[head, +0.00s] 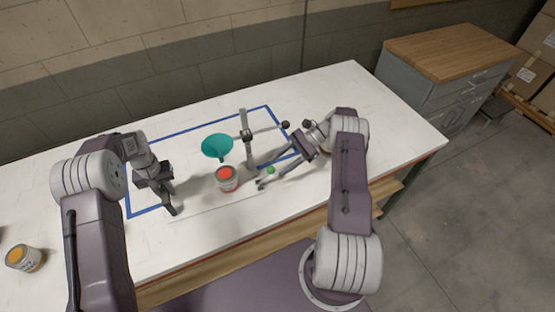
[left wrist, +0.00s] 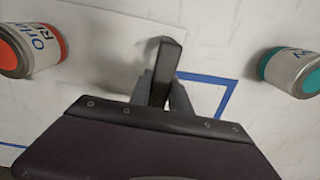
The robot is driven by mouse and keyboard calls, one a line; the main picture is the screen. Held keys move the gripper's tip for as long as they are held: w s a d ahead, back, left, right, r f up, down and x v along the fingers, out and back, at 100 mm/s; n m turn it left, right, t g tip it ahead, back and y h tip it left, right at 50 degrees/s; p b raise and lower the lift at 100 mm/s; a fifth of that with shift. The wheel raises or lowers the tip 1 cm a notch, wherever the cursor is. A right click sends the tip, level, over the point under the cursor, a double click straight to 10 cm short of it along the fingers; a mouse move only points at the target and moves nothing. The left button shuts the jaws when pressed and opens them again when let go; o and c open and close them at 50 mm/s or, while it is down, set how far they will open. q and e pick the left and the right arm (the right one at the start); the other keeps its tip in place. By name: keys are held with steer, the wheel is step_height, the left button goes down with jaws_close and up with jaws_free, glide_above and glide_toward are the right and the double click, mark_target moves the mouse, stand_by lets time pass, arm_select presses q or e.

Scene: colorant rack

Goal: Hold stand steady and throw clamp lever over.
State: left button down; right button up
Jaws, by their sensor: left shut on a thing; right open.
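The stand's grey post (head: 249,155) rises upright from the table, with a dark clamp (head: 247,134) near its top. A thin clamp lever (head: 268,129) reaches right from it to a black knob (head: 285,125). My right gripper (head: 261,177) is open and empty, low and right of the post, below the lever.
A green ball (head: 270,170) is near my right fingers. A yellow-orange can (head: 25,258) stands far left. Blue tape (head: 200,128) marks the white table.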

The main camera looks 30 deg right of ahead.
steer(key=shift+v, duration=1.75)
arm_select(q)
steer(key=c, duration=1.1)
jaws_free()
step_height(320, 180, up, 12)
steer(key=shift+f, duration=0.1)
arm_select(e)
steer(key=shift+s, duration=0.1)
